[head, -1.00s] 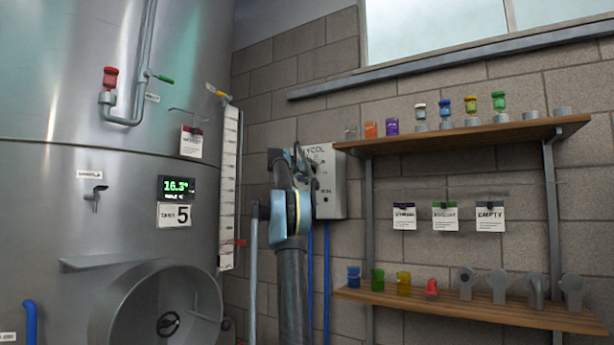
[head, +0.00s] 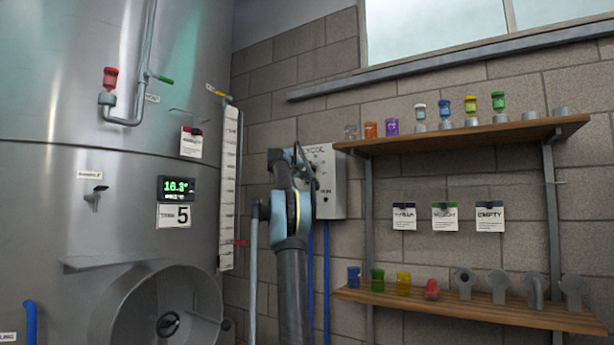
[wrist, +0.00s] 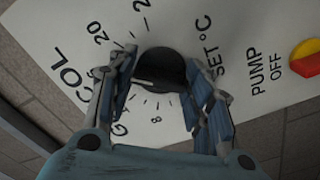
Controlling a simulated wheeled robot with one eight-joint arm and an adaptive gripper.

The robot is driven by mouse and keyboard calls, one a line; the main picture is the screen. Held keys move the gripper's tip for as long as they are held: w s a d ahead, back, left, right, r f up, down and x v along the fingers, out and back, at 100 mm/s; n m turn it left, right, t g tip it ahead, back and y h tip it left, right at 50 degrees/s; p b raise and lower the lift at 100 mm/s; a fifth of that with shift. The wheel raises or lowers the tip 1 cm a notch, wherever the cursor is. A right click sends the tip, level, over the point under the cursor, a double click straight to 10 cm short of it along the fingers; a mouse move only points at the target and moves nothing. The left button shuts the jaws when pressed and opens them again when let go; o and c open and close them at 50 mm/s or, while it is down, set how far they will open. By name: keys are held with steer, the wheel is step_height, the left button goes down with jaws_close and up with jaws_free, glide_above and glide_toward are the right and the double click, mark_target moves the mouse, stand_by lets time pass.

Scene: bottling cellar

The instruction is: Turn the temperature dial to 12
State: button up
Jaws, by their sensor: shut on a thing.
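The temperature dial (wrist: 165,66) is a round black knob on a white panel (wrist: 235,25) in the wrist view. A pale pointer line on it points to the left side of the picture. Tick marks ring the dial; 20 and 8 can be read, and other numbers are partly covered by the fingers. My gripper (wrist: 161,71) is shut on the dial, with one finger on each side. In the head view the panel is the glycol control box (head: 331,208) on the wall. My arm hides the dial there.
A red and yellow pump switch (wrist: 306,60) marked OFF sits right of the dial. In the head view, the steel tank (head: 60,220) with a display reading 16.3 (head: 177,189) is left of my arm. Wooden shelves (head: 470,137) with jars stand to the right.

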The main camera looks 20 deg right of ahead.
steer(key=shift+a+f+n, duration=0.1)
steer(key=shift+n, duration=0.3)
steer(key=n, duration=0.5)
steer(key=shift+w+n, duration=0.1)
steer(key=shift+n, duration=0.2)
steer(key=n, duration=0.4)
steer(key=shift+r+n, duration=0.2)
steer(key=shift+n, duration=0.5)
steer(key=o, duration=1)
steer(key=shift+w, duration=0.1)
steer(key=shift+o, duration=0.2)
steer(key=shift+a, duration=0.1)
steer(key=v, duration=1.2)
